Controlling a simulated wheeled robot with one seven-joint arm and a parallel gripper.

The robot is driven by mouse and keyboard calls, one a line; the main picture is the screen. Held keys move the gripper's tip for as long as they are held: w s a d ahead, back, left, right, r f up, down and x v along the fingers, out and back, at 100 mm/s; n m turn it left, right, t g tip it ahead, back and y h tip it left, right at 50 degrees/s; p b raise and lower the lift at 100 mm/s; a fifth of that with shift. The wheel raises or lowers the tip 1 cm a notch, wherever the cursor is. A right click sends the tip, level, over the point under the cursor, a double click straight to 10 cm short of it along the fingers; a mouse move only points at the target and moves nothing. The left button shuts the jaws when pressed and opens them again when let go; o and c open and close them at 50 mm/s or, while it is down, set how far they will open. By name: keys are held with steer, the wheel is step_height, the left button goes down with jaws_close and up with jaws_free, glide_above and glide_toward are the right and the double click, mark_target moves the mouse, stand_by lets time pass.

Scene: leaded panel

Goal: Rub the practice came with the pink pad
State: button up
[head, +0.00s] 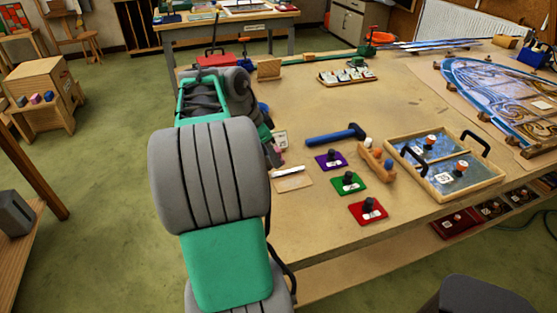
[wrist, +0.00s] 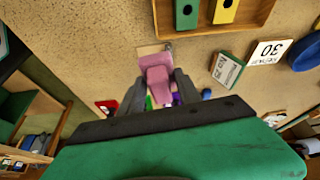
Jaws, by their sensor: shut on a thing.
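My gripper (wrist: 159,88) is shut on the pink pad (wrist: 157,70), which sticks out beyond the fingertips in the wrist view. A small pale board (wrist: 150,49) with a grey metal end (wrist: 168,46) shows just past the pad's tip. In the head view a pale board (head: 291,180) with a whitish strip lies close to my gripper, where a bit of pink shows beside the fingers. It seems to be the practice came's board. The pad hides much of it in the wrist view, and I cannot tell whether the pad touches it.
A lettered card (wrist: 228,68) and a "30" card (wrist: 269,51) stand near the pad. A wooden tray (wrist: 163,20) holds green and yellow blocks.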

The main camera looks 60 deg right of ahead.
steer(key=shift+s+d+f+m, duration=0.1)
steer(key=shift+s+d+m, duration=0.2)
steer(key=shift+s, duration=0.3)
steer(key=shift+s+d+f+m, duration=0.15)
steer(key=shift+s+m, duration=0.25)
steer(key=shift+s, duration=0.2)
step_height(320, 180, down, 6)
steer(key=b, duration=0.5)
steer(key=shift+r+b, duration=0.1)
steer(key=shift+b, duration=0.2)
steer(key=shift+f+b, duration=0.5)
steer(key=shift+f, duration=0.05)
